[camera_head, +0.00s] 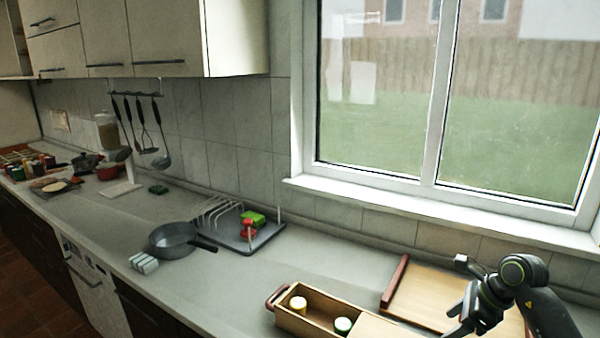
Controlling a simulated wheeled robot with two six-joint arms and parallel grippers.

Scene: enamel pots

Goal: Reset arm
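My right arm comes in at the lower right corner. Its dark gripper (454,318) hangs over the right part of the counter, in front of a wooden board (425,290). Its fingers look spread, with nothing seen between them. My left gripper is not in view.
A grey pan (172,238) and a dish rack (240,240) stand farther left. The counter between the rack and box is clear.

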